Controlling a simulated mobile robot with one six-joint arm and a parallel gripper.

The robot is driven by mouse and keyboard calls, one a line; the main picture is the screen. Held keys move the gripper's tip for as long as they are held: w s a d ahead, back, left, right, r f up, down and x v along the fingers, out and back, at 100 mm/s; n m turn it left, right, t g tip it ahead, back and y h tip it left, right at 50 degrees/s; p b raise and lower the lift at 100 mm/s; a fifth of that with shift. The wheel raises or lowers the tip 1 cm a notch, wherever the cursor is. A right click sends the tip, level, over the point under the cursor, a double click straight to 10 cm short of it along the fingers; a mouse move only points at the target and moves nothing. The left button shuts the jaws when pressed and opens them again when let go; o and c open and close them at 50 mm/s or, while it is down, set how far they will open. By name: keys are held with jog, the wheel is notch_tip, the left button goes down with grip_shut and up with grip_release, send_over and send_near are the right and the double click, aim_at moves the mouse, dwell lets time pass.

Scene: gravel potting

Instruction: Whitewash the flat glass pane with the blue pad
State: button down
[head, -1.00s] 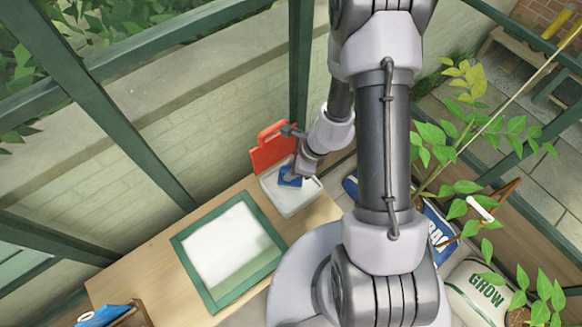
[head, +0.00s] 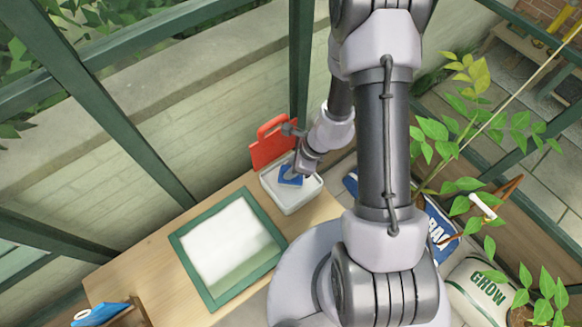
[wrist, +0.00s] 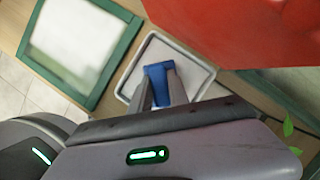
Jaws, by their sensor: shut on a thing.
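The flat glass pane (head: 226,240) lies in a green frame (head: 205,284) on the wooden bench. Most of the pane is white, with a clearer greenish strip along its near right side. The blue pad (head: 291,176) is in my gripper (head: 294,172), over the white tray (head: 291,205) to the right of the pane. In the wrist view the two fingers of my gripper (wrist: 164,90) are shut on the blue pad (wrist: 157,72), with the tray (wrist: 200,62) around it. I cannot tell whether the pad touches what is in the tray.
A red upright board with a handle (head: 272,146) stands just behind the tray and fills the top right of the wrist view. A blue object (head: 100,314) lies at the bench's near left. A leafy plant (head: 470,150) and a GROW sack (head: 482,290) stand at right.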

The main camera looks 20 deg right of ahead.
jog(key=shift+f+b, duration=0.5)
jog(key=shift+b, duration=0.15)
dwell(1.4)
notch_tip(320, 180, up, 7)
jog(key=p, duration=0.6)
jog(key=shift+r, duration=0.1)
dwell(0.4)
